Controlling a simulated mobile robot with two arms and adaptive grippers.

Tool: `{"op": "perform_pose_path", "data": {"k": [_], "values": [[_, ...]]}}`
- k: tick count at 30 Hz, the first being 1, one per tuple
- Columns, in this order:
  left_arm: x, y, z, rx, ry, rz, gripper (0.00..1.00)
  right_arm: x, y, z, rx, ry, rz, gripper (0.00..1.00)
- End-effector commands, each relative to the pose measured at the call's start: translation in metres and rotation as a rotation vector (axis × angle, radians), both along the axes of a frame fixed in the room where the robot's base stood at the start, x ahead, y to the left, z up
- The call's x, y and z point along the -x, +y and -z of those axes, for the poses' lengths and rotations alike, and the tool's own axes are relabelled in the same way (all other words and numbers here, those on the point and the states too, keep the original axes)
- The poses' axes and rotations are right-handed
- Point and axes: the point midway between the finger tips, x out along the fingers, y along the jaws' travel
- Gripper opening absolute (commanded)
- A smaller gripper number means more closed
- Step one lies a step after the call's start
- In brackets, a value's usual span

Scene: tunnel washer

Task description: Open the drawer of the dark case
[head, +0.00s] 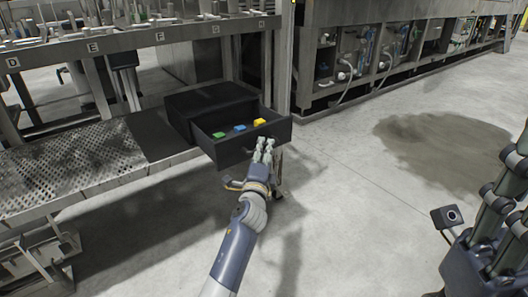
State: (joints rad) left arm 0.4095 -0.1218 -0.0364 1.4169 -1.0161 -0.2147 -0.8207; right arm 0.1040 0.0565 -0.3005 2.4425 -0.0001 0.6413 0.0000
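The dark case (207,99) stands at the right end of the low metal shelf. Its drawer (238,153) is pulled out toward me and stands open. A green block (219,135), a blue block (240,128) and a yellow block (260,122) lie inside it. My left gripper (264,146) is at the drawer's front face, with its fingertips close to or touching it. The fingers hide any handle, and I cannot tell whether they grip it. My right gripper (495,200) is at the right edge, partly cut off and away from the case.
The perforated metal shelf (70,165) extends left of the case. A lettered rack (140,38) rises above it. A long machine (400,50) with hoses stands at the back right. The concrete floor in front is clear, with a dark wet patch (440,145) at right.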

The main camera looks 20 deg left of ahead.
Motion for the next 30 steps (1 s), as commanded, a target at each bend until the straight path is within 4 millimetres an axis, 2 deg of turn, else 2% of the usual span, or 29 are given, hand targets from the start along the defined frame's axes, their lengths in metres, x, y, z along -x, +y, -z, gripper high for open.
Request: {"op": "perform_pose_path", "data": {"k": [7, 11, 24, 30], "values": [[0.002, 0.0, 0.0, 0.0, -0.001, 0.0, 0.31, -0.001, 0.0, 0.001, 0.001, 0.006, 0.0, 0.4], [0.011, -0.001, 0.001, -0.002, -0.001, 0.0, 0.31, -0.001, 0.0, 0.001, 0.0, 0.004, 0.0, 0.4], [0.089, -0.01, 0.012, 0.0, 0.001, 0.001, 0.31, 0.0, 0.0, 0.0, 0.0, 0.001, 0.0, 0.4], [0.111, -0.013, 0.015, 0.001, 0.001, 0.001, 0.31, 0.0, 0.0, 0.0, 0.0, 0.0, 0.0, 0.4]]}}
